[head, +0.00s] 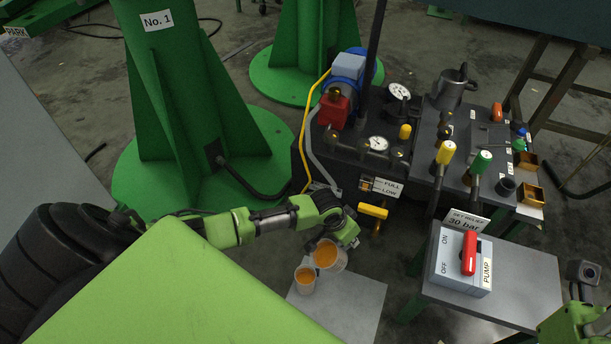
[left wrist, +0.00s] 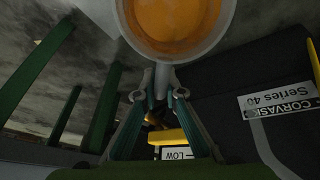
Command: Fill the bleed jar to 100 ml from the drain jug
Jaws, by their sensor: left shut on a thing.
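My left gripper (head: 340,238) is shut on the handle of the drain jug (head: 327,258), a clear cup with orange fluid in it. The jug's round mouth and the fluid also show in the left wrist view (left wrist: 178,22), with the handle between the fingers (left wrist: 160,95). The bleed jar (head: 305,281), smaller and clear, stands just left of and in front of the jug and also holds orange fluid. Its scale marks are too small to read. The jug's rim is close to the jar; I cannot tell if fluid is flowing. Part of my right arm shows at the lower right corner.
The jar stands on a grey plate (head: 345,308). Behind is the hydraulic unit with gauges (head: 378,143), a FULL/LOW level sign (head: 386,187) and a yellow-handled valve (head: 373,211). A pump switch box (head: 458,262) with a red lever is at right. Green columns (head: 180,100) stand behind.

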